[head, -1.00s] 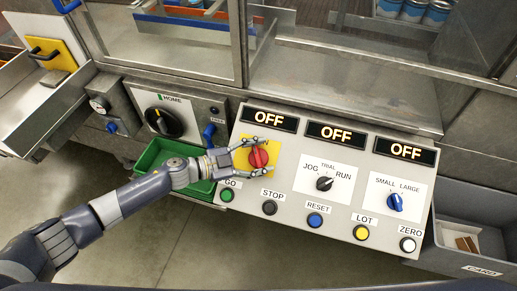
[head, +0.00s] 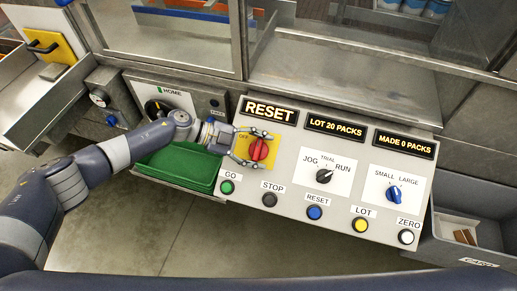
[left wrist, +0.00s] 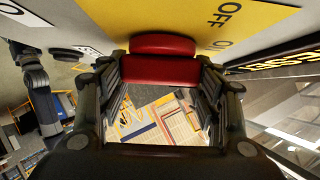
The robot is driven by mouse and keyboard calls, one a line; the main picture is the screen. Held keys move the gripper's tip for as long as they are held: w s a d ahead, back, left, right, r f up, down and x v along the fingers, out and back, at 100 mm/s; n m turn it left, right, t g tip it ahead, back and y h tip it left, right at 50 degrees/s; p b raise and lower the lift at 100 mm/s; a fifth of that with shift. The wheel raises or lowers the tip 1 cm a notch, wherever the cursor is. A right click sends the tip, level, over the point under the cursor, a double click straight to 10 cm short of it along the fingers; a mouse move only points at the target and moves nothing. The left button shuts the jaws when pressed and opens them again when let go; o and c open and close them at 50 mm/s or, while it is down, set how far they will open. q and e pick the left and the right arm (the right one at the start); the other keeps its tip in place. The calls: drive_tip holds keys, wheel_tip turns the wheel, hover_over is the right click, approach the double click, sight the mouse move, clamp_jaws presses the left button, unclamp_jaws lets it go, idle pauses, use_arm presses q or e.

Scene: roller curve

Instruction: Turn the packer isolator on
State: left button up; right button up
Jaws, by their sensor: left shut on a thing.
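The packer isolator is a red knob (head: 259,149) on a yellow plate (head: 271,158) at the upper left of the sloping control panel (head: 300,185). My left gripper (head: 256,149) is shut on the red knob, with a finger at its upper and lower sides. In the left wrist view the red knob (left wrist: 165,70) sits between the fingers, and OFF shows printed on the yellow plate (left wrist: 240,22). The left display (head: 269,110) is lit and reads RESET. The other two read LOT 20 PACKS (head: 336,127) and MADE 0 PACKS (head: 404,144). My right gripper is out of view.
Below the knob are the green GO button (head: 227,187), black STOP button (head: 269,200) and blue RESET button (head: 314,213). A JOG/TRIAL/RUN selector (head: 324,176) is to the right. A green tray (head: 180,168) lies under my left arm.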

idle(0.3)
use_arm(q)
drive_tip(key=o, duration=1.1)
drive_tip(key=shift+c, duration=0.2)
drive_tip(key=shift+a+r, duration=0.1)
drive_tip(key=shift+a, duration=0.2)
drive_tip(key=v, duration=1.1)
drive_tip(key=shift+w+r, duration=0.1)
